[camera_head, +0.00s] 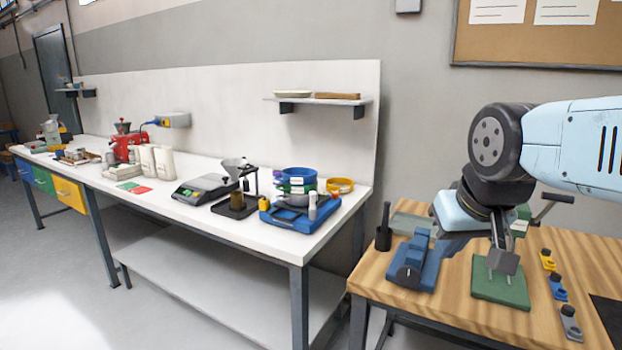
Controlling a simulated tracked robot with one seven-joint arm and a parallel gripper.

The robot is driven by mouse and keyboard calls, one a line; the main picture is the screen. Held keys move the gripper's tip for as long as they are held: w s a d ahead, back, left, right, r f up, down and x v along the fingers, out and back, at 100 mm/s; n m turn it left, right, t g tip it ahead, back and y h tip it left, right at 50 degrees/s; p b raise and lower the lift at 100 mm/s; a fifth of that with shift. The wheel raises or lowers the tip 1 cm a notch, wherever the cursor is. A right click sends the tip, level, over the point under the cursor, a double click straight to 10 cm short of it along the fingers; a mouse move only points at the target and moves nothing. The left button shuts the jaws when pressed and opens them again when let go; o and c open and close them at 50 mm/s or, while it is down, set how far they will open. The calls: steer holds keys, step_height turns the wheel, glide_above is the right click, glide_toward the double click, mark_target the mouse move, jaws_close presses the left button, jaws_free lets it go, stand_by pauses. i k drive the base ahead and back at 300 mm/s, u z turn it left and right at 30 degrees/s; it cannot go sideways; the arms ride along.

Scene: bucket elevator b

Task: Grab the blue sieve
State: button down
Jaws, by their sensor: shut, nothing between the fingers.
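The blue sieve (297,174) is a round ring at the top of a stack on the white bench, near its right end. The sieve's inside is only partly visible.
A yellow sieve (340,185) stands right of the stack. A blue tray-like base (285,218) with a grey pan is in front. A scale (206,189) and funnel stand (236,203) are left. A blue fixture (414,263) and green plate (500,287) lie under my arm.

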mark_target(295, 178)
steer(key=u, duration=0.05)
steer(key=i, duration=1)
